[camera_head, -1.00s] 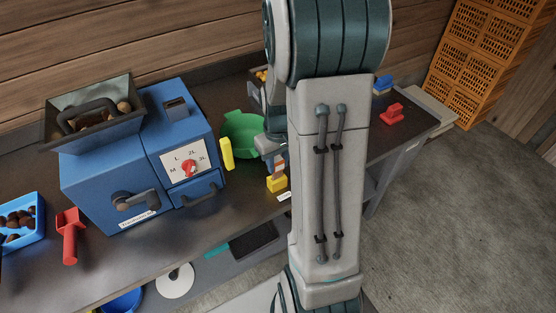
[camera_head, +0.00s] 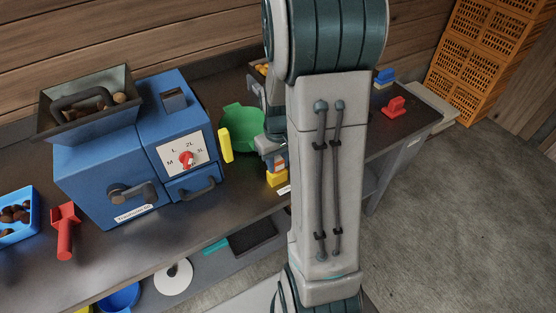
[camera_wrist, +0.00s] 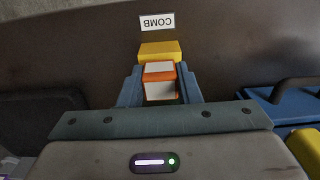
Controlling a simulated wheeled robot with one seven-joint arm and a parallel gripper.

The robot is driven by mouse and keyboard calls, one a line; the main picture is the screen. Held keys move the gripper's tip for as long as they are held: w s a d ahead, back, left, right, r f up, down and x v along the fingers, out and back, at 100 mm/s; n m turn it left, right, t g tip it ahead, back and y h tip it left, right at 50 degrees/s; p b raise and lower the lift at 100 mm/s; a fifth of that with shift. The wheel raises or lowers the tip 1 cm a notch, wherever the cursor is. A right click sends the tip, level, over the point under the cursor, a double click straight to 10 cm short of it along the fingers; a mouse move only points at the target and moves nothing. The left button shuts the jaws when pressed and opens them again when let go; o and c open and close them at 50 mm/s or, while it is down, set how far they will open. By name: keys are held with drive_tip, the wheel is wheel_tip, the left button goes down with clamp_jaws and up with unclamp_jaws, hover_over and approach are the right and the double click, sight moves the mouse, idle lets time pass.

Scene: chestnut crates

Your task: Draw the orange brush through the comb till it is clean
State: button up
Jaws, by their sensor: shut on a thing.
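The orange brush (camera_wrist: 160,76), a small block with white faces and orange edges, sits between the two fingers of my gripper (camera_wrist: 160,92), which is shut on it. In the head view the brush (camera_head: 277,163) shows just below my gripper (camera_head: 270,152), partly hidden by it. The yellow comb (camera_wrist: 159,49) is just beyond the brush in the wrist view, with a white COMB label (camera_wrist: 157,22) past it. In the head view the comb (camera_head: 276,180) stands on the bench right under the brush. I cannot tell whether brush and comb touch.
A green bowl (camera_head: 242,130) is behind my gripper. A red scoop (camera_head: 65,232) and a blue tray (camera_head: 17,232) lie farther left. My arm hides part of the bench.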

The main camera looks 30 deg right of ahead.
drive_tip(key=shift+f+b, duration=0.3)
drive_tip(key=shift+f, duration=0.2)
drive_tip(key=shift+r+p, duration=2.45)
drive_tip(key=shift+r, duration=0.85)
drive_tip(key=shift+f, duration=0.15)
drive_tip(key=shift+f+b, duration=0.6)
drive_tip(key=shift+b, duration=0.05)
drive_tip(key=shift+f, duration=0.15)
drive_tip(key=shift+f+b, duration=2.2)
drive_tip(key=shift+f, duration=0.15)
drive_tip(key=shift+r, duration=0.1)
